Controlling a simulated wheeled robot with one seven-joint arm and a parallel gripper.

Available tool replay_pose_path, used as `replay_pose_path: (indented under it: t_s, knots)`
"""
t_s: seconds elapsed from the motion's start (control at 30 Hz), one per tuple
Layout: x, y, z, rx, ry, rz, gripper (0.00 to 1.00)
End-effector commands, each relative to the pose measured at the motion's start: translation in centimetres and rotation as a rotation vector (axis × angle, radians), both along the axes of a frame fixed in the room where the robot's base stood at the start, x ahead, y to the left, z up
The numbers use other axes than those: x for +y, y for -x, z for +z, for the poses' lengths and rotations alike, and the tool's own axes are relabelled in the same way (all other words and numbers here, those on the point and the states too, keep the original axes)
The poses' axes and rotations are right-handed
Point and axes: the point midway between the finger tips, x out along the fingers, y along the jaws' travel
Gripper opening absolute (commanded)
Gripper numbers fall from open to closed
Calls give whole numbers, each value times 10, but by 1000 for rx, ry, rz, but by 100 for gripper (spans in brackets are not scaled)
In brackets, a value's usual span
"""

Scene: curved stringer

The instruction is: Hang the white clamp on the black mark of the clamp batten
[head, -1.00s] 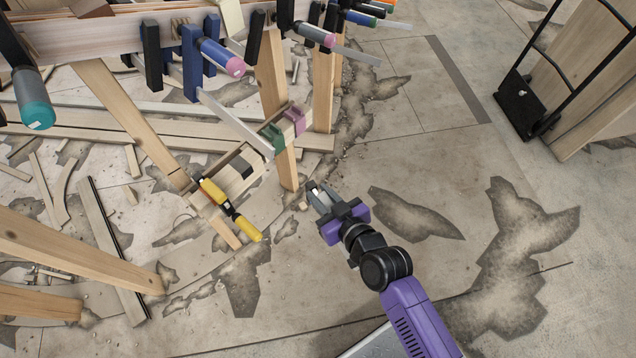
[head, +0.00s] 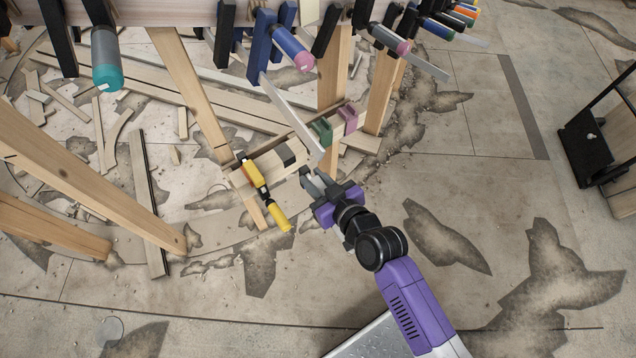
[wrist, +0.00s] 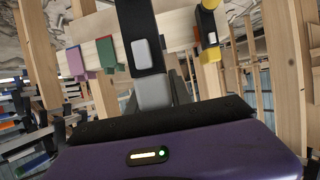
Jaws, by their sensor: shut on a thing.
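My gripper (head: 316,184) is just right of and in front of the clamp batten (head: 268,167), low above the floor. It is shut on the white clamp, which is hardly visible in the head view. In the wrist view its pale block (wrist: 152,93) is at the jaws, and a dark upright piece with a pale pad (wrist: 142,52) rises in front of the batten (wrist: 103,23). The black mark (head: 285,156) lies on the batten between the yellow clamp (head: 262,190) and the green clamp (head: 323,132). The clamp appears apart from the mark; its exact gap is unclear.
A pink clamp (head: 349,119) sits beyond the green one. A long pale bar (head: 293,115) slants down close to the batten and gripper. Wooden legs (head: 378,94) stand behind. Several clamps hang above. Open floor (head: 440,290) lies at right.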

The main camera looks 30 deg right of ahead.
Motion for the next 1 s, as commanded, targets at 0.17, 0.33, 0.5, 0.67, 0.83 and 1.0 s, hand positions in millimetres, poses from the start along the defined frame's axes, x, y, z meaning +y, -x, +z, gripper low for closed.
replay_pose_path:
  t_s: [0.17,0.33,0.5,0.67,0.83,1.0]
  knots:
    - [1,-23,17,-7,3,22,0]
    - [2,-42,28,-6,4,41,0]
    - [3,-66,42,-6,4,57,0]
    - [4,-99,59,-5,7,68,0]
    - [4,-135,72,-2,5,57,0]
    - [0,-153,69,1,2,21,0]
